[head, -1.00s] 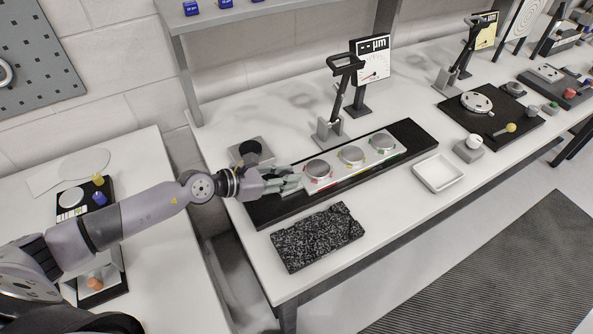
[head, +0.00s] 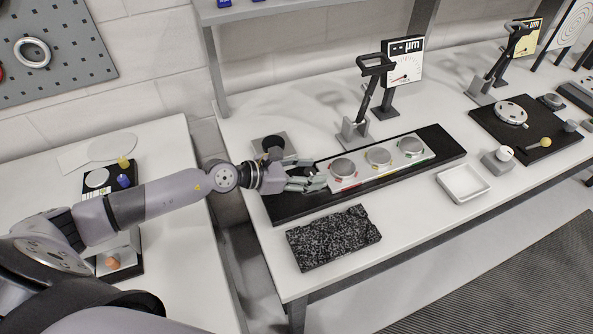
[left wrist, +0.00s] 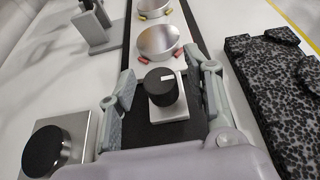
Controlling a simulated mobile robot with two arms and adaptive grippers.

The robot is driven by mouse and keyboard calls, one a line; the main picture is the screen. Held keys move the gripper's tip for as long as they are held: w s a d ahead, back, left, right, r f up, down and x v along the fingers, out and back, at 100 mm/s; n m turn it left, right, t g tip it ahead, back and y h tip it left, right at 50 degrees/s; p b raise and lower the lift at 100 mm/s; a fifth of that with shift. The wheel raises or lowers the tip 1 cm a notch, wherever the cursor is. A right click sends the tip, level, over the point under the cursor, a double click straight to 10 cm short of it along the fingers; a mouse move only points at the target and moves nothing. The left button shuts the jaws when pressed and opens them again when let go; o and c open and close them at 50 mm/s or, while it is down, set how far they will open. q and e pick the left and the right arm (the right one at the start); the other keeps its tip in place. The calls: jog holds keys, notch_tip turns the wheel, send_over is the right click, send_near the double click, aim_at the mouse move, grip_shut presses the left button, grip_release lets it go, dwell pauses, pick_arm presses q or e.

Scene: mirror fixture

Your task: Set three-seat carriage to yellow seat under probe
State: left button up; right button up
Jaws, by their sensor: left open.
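The three-seat carriage (head: 360,178) is a pale block on a black rail (head: 446,150). Its round metal seats carry red marks on the left seat (head: 343,168), yellow on the middle (head: 378,157) and green on the right (head: 411,146). The probe stand (head: 373,92) is behind the carriage; I cannot tell which seat its tip lines up with. My left gripper (head: 322,178) is open at the carriage's left end. In the left wrist view its fingers stand either side of a black knob (left wrist: 160,86) on a pale block, with gaps. My right gripper is out of view.
Another black knob (left wrist: 44,151) sits on a square metal block beside the rail. A speckled dark slab (head: 333,238) lies in front of the rail, and a white tray (head: 463,184) to its right. A dial gauge (head: 403,64) stands behind.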

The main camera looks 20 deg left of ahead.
pick_arm(q)
jog(key=v, duration=1)
jog(key=shift+f, duration=0.1)
jog(key=shift+v, duration=0.85)
jog(key=shift+d, duration=0.1)
